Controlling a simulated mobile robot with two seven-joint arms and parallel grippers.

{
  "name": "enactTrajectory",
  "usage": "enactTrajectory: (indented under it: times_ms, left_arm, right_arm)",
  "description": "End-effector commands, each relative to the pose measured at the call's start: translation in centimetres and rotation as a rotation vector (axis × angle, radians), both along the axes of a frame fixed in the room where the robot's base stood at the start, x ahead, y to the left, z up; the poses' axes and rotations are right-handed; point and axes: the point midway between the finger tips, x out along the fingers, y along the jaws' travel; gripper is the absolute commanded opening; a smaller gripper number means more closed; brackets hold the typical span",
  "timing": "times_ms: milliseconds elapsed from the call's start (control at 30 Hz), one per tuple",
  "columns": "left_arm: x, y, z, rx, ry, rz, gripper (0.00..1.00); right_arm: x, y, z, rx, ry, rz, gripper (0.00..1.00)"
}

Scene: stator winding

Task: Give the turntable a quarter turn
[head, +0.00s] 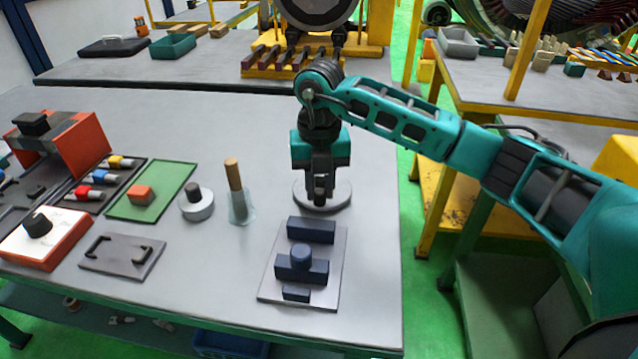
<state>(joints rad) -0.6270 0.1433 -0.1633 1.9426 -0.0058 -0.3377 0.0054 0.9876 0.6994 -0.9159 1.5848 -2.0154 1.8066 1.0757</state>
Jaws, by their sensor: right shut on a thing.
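The turntable (342,196) is a round, pale grey disc lying flat on the grey table, right of the middle and behind a plate with dark blue blocks. My right gripper (320,192) points straight down over the disc's centre, its jaws shut on a dark part there. The jaws and the dark part look alike, so the part's shape is mostly hidden, as is the disc's middle. My left gripper is not in view.
A plate (270,290) with dark blue blocks lies just in front of the disc. A wooden-handled brush (234,176) and a small round weight (197,205) stand to the left. A green mat (165,180) with an orange block (140,195) lies farther left. The table's right edge is close by.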

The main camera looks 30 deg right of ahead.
Motion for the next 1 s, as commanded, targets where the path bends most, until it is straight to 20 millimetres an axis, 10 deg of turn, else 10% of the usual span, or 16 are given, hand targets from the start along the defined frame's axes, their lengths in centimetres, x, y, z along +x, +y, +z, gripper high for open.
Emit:
enactTrajectory:
  times_ms: [1000]
  left_arm:
    - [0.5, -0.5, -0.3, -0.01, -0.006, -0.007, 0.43]
  right_arm:
    - [-0.7, -2.0, 0.1, 0.0, -0.002, 0.472, 0.0]
